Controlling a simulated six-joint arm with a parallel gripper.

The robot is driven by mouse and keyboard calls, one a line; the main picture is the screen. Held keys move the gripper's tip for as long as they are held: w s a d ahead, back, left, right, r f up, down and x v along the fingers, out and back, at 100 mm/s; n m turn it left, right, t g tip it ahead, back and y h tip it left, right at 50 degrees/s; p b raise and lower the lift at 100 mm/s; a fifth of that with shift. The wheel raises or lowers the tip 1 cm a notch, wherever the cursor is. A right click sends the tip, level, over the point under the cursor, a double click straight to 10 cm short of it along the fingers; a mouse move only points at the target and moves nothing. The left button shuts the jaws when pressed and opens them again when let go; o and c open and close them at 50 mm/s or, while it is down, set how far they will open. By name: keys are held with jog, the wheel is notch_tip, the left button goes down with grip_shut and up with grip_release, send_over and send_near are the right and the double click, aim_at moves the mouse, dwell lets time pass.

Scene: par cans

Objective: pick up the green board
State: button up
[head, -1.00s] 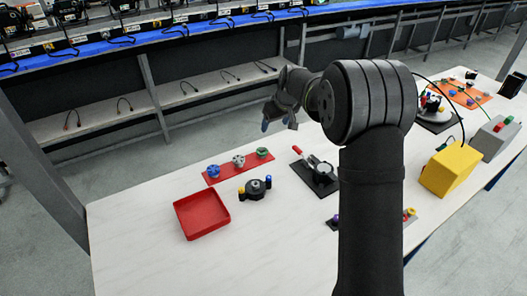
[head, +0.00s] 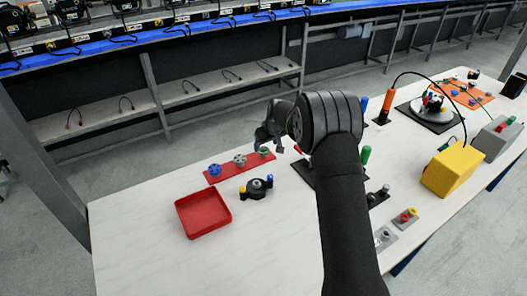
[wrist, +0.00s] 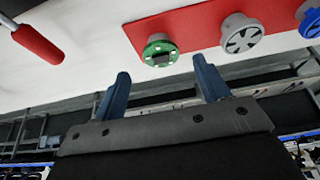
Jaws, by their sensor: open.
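The green board (head: 264,152) is a small round green piece at the right end of a red strip (head: 228,170). In the wrist view the green board (wrist: 159,50) shows a green rim around a paler middle with a dark centre. My gripper (head: 270,146) is just above and behind that end of the strip in the head view. In the wrist view my gripper (wrist: 162,72) is open with nothing between its two blue fingers. The green board lies just ahead of the gap between them, apart from both fingertips.
A grey piece (head: 240,160) and a blue piece (head: 214,170) share the strip. A black round fixture (head: 257,188) and a red tray (head: 203,213) are in front. The table's front left is clear.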

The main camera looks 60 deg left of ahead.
aim_at(263, 150)
jog(key=shift+x, duration=1.45)
jog(key=shift+s+a, duration=0.1)
jog(key=shift+c, duration=0.2)
jog(key=c, duration=1)
jog(key=shift+r, duration=0.1)
